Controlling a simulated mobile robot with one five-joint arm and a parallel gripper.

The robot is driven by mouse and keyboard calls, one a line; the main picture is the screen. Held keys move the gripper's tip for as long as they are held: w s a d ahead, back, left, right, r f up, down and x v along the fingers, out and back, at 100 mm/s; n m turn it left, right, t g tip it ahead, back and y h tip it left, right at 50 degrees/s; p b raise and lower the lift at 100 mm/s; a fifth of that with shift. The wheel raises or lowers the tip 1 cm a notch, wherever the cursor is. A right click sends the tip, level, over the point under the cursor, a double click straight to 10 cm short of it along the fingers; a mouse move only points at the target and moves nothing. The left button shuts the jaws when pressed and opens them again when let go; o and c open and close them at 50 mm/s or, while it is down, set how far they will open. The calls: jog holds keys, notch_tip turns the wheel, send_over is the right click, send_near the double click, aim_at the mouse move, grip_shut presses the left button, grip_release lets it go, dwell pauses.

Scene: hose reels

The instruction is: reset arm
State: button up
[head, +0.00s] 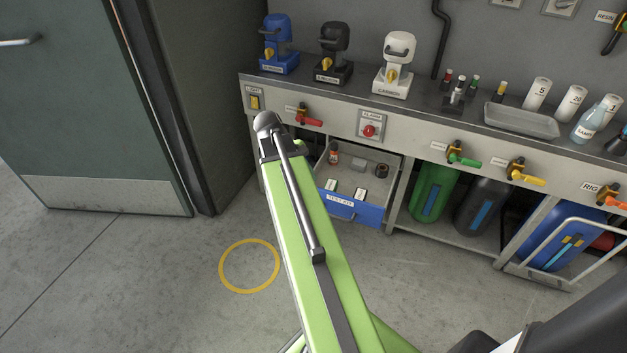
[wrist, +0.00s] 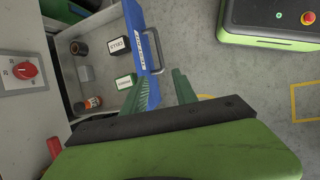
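My green arm (head: 305,245) rises through the middle of the head view, its dark elbow end (head: 268,122) in front of the bench. My gripper (wrist: 162,76) shows in the wrist view as two green fingers with a gap between them. It is open and holds nothing that I can see. The fingertips appear beside the blue front of an open drawer (wrist: 143,35), close to its grey handle (wrist: 170,73); whether they touch cannot be told. The gripper is hidden in the head view, where the drawer front (head: 350,207) reads "TEST KIT".
The drawer holds an orange-labelled bottle (wrist: 93,103), a dark cylinder (wrist: 79,48) and small boxes (wrist: 126,81). The bench (head: 350,93) carries pumps, bottles and a tray (head: 522,121), with valves along its front. Open floor with a yellow ring (head: 249,266) lies left.

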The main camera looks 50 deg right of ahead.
jog(key=shift+r, duration=0.1)
dwell(0.4)
jog(key=w+a+f+m+t+y, duration=0.1)
jog(key=w+a, duration=0.2)
jog(key=a, duration=0.9)
jog(key=w+a+m+t+y, duration=0.1)
jog(key=w+a, duration=0.2)
jog(key=a, duration=0.9)
jog(key=w+a+f+m+t+y, duration=0.1)
jog(key=w+a+y, duration=0.15)
jog(key=a, duration=0.95)
notch_tip(320, 180, up, 22)
jog(key=p, duration=2.2)
jog(key=shift+w+m+h, duration=0.3)
jog(key=shift+w+h, duration=0.15)
jog(key=shift+f, duration=0.1)
